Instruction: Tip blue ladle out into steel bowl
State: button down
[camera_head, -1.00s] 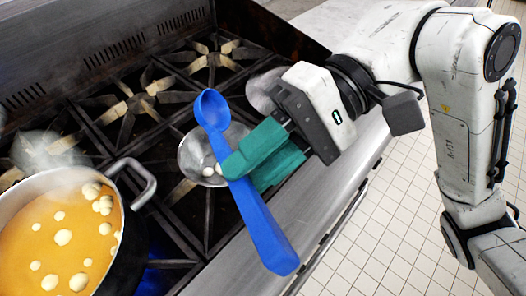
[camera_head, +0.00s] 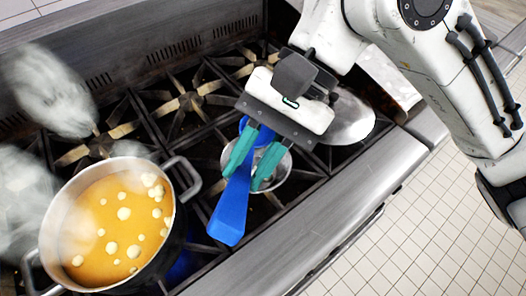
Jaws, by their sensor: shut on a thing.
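The blue ladle (camera_head: 231,211) is in my gripper (camera_head: 245,178), with its handle slanting down toward the stove's front edge. The two teal fingers are shut on the handle. The ladle's cup end is up by the gripper's body and mostly hidden, so I cannot tell what it holds. The steel bowl (camera_head: 283,172) sits on the stove grate directly behind and below the fingers in the picture. The gripper and ladle cover much of it, and its contents do not show clearly.
A large pot (camera_head: 57,204) of orange soup with pale round pieces stands at left, its handle near the ladle. Steam (camera_head: 45,90) rises around it. A shiny round metal piece (camera_head: 349,117) lies right of the gripper. The front ledge (camera_head: 300,225) is clear.

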jog(key=w+a+r+m+g+h+p, duration=0.1)
jog(key=w+a+r+h+p, duration=0.1)
jog(key=p, duration=0.6)
jog(key=shift+a+r+m+h, duration=0.3)
jog(key=shift+a+r+h, duration=0.6)
jog(key=shift+a+r, duration=0.45)
jog(key=shift+d+r, duration=0.15)
jog(key=shift+r, duration=0.05)
